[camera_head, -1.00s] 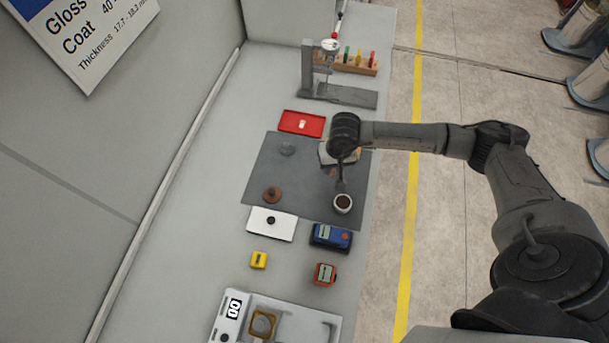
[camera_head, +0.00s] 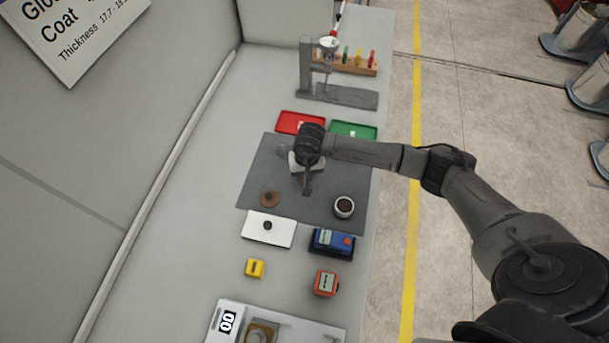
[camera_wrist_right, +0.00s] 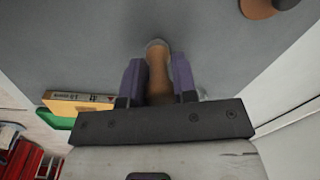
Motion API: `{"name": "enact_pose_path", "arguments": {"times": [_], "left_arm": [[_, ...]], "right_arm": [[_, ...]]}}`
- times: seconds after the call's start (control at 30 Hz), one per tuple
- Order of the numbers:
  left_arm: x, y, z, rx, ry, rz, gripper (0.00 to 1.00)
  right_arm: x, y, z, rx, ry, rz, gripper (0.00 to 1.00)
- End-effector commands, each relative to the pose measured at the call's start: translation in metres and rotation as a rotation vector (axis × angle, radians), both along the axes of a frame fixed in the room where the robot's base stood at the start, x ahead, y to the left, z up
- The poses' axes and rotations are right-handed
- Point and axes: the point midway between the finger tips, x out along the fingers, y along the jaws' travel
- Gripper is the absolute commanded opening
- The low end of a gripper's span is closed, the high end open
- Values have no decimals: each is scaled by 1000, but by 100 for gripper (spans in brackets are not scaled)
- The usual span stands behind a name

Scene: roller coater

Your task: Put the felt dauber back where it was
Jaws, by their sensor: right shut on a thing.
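My right gripper (camera_head: 306,190) is over the dark grey mat (camera_head: 251,170), left of the white cup with dark brown contents (camera_head: 343,207). In the right wrist view the gripper (camera_wrist_right: 158,80) is shut on a brown wooden handle with a rounded end, which I take to be the felt dauber (camera_wrist_right: 158,68). In the head view my gripper and wrist mostly hide it. I cannot tell whether it touches the mat. My left gripper is not in view.
A brown knobbed disc (camera_head: 270,199) is on the mat, near the white plate (camera_head: 268,229). The red tray (camera_head: 297,121) and green tray (camera_head: 354,130) lie beyond. A blue device (camera_head: 332,241), yellow block (camera_head: 254,268) and orange device (camera_head: 325,283) stand nearer. The bench's left side is clear.

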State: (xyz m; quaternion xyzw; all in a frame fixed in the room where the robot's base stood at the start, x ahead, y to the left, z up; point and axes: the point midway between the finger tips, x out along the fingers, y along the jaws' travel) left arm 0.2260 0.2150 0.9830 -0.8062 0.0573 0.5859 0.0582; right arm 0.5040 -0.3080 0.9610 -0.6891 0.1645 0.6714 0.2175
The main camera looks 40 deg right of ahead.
Motion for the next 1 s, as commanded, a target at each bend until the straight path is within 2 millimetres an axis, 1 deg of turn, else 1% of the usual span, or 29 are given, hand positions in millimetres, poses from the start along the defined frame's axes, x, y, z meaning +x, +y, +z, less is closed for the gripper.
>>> {"name": "enact_pose_path", "arguments": {"times": [0.03,0.27,0.43,0.47,0.7,0.73,1.0], "left_arm": [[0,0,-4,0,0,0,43],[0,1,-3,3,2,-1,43],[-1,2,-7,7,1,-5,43],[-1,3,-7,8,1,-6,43],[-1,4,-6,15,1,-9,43],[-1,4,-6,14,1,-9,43],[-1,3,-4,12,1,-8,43]], "right_arm": [[0,0,-7,1,1,-1,0],[0,0,-6,0,0,-1,0],[0,0,-10,-1,-1,0,0],[0,0,-9,-1,-1,0,27],[0,0,-8,0,0,0,50],[0,0,-8,0,0,0,52],[0,0,-6,0,0,0,52]]}}
